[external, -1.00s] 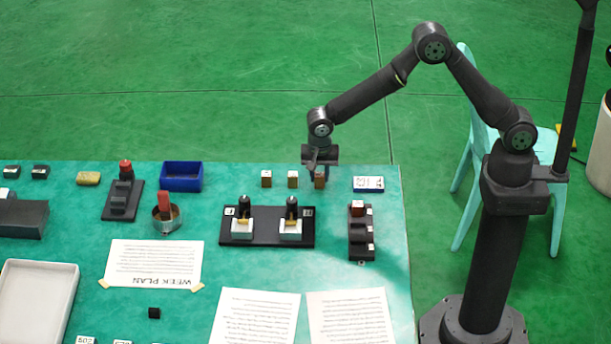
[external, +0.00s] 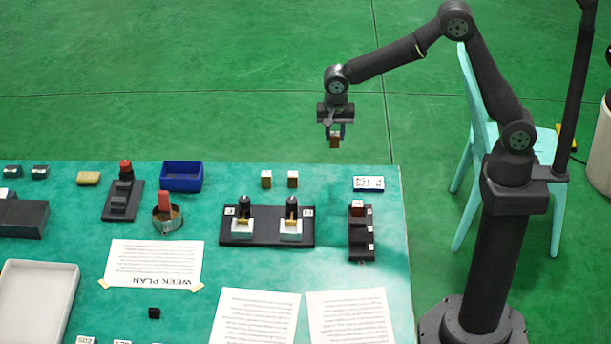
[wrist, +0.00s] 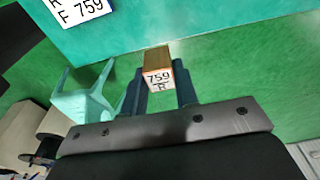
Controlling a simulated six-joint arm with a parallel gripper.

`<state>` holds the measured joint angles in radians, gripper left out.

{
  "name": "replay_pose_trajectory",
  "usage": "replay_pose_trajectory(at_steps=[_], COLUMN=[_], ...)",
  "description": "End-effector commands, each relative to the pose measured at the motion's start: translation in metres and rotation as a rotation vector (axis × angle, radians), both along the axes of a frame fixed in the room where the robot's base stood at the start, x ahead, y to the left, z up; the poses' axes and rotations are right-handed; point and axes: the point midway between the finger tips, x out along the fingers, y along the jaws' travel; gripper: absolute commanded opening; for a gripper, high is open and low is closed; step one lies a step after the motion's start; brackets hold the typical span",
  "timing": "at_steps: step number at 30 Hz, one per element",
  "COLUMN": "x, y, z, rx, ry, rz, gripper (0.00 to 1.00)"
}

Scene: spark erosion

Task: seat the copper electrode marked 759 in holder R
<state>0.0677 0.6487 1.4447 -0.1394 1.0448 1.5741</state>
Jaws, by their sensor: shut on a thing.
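My gripper (external: 335,133) is shut on a copper block, the electrode (external: 335,142), and holds it in the air beyond the table's back edge. In the wrist view the electrode (wrist: 157,60) sits between both fingers of my gripper (wrist: 161,92); its white end label reads 759 with an R below. Two holders, left (external: 242,226) and right (external: 291,228), stand on one black base (external: 267,240). Each has a pale block and a dark knob. Small tags sit at the base's back corners; their letters are too small to read surely.
Two similar blocks (external: 266,179) (external: 292,179) stand behind the base. A black rack (external: 361,245) with a copper block at its back end is to the right. A printed card (external: 368,184), a blue bin (external: 181,177) and a cup (external: 167,219) stand around. Papers lie in front.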

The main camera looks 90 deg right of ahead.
Motion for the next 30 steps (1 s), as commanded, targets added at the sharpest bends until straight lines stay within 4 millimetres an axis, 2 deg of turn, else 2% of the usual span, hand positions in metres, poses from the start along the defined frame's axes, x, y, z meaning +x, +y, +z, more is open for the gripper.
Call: replay_pose_trajectory(at_steps=[3, 6, 8, 11, 14, 21, 27, 30], x=[-0.007, -0.007, -0.002, 0.015, 0.040, 0.091, 0.113, 0.118], y=[-0.013, -0.016, -0.011, 0.010, 0.046, 0.153, 0.241, 0.273], z=[0.010, 0.014, 0.015, 0.016, 0.016, 0.015, 0.013, 0.012], rx=[0.000, 0.001, 0.002, 0.005, 0.010, 0.015, 0.010, 0.006], ry=[-0.002, -0.002, -0.002, 0.001, 0.003, 0.006, 0.003, 0.001], rz=[-0.001, 0.020, 0.060, 0.179, 0.364, 0.876, 1.256, 1.397], gripper=[0.00, 0.00, 0.00, 0.00, 0.00, 0.00, 0.00, 0.00])
